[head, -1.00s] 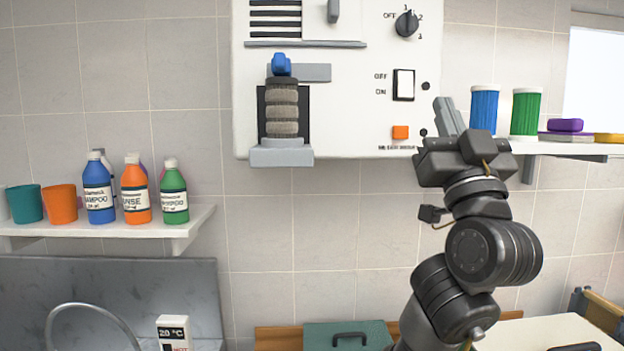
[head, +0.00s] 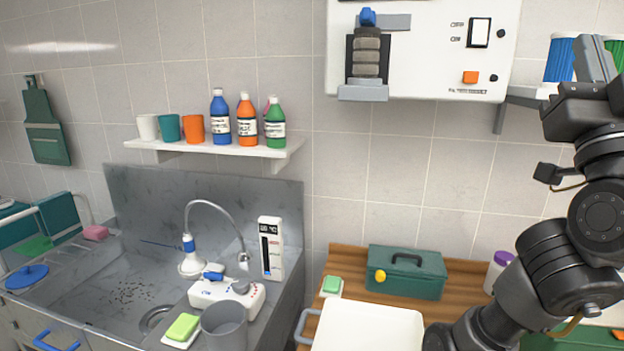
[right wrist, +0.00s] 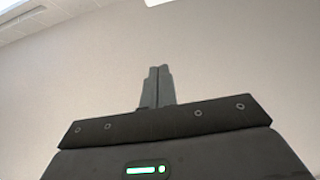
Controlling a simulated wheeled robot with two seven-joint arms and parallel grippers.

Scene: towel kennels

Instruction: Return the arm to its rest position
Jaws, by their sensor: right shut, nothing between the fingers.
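My right gripper (head: 594,62) is raised at the right edge of the head view, with its fingers pointing up. It is shut and empty. It stands in front of the right-hand wall shelf and partly covers a blue container (head: 560,58) and a green container (head: 613,52). In the right wrist view the two fingers (right wrist: 157,86) lie together, with only plain wall and ceiling behind them. My left gripper is not in view.
A white wall unit (head: 425,65) with a switch hangs left of my arm. Below are a green toolbox (head: 406,272) on a wooden surface and a white container (head: 367,328). A sink (head: 120,295) with a faucet and a bottle shelf (head: 215,146) are at left.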

